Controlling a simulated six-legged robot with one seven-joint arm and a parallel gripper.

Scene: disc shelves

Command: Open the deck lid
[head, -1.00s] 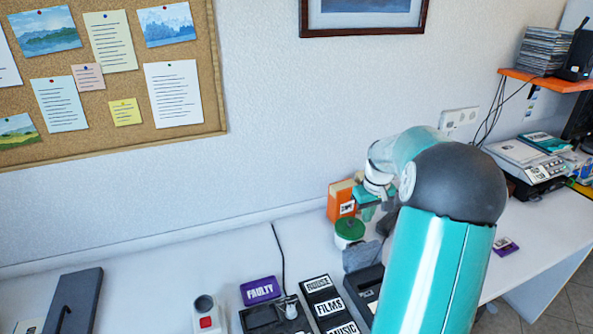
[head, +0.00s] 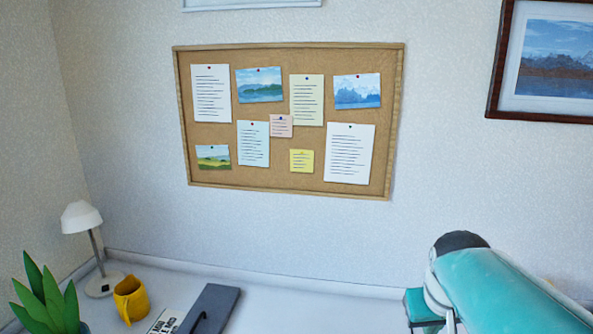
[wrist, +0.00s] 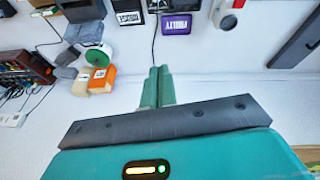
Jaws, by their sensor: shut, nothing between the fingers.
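My gripper (wrist: 157,88) shows in the wrist view with its two green fingers together and nothing between them. It hangs over the white desk, apart from the objects there. A dark grey slab with a black handle bar (head: 210,308) lies at the bottom of the head view, and shows at the upper right of the wrist view (wrist: 298,38). I cannot tell for sure whether it is the deck lid. In the wrist view a dark box (wrist: 82,10) at the top left is cut off by the frame.
In the head view a lamp (head: 82,218), yellow mug (head: 131,299) and plant (head: 48,298) stand left.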

